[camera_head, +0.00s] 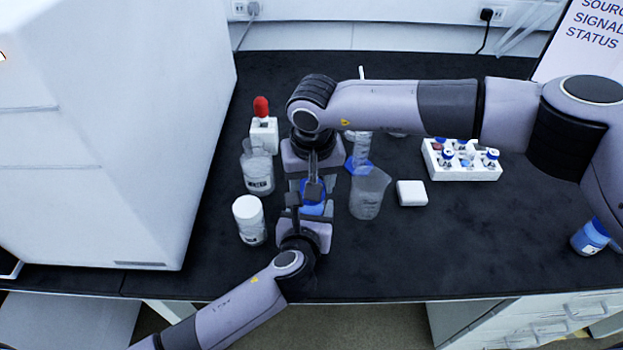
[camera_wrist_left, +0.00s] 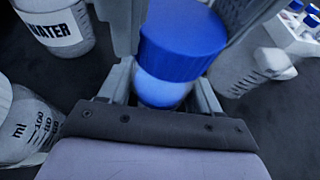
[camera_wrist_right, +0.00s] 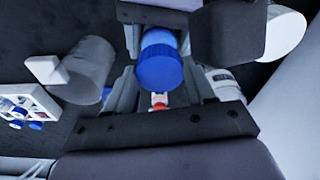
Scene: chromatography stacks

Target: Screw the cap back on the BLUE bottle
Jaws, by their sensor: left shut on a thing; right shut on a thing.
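The blue bottle (camera_wrist_left: 160,90) is upright between my two grippers, its lower body mostly hidden. Its ribbed blue cap (camera_wrist_left: 183,42) is at its top and also shows in the right wrist view (camera_wrist_right: 160,70). I cannot tell whether the cap is fully seated or threaded. My left gripper (camera_head: 312,207), coming from the front, is shut on the bottle, with a finger on each side. My right gripper (camera_head: 314,184), coming from behind, is shut on the cap. In the head view the grippers face each other and hide most of both.
A white-capped jar (camera_head: 250,222) and a WATER bottle (camera_head: 258,172) stand close on the left, with a red-topped item (camera_head: 262,120) behind. A clear beaker (camera_head: 368,195) is close on the right. Beyond are a white block (camera_head: 411,193), a vial rack (camera_head: 470,172) and another blue-labelled bottle (camera_head: 588,238).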

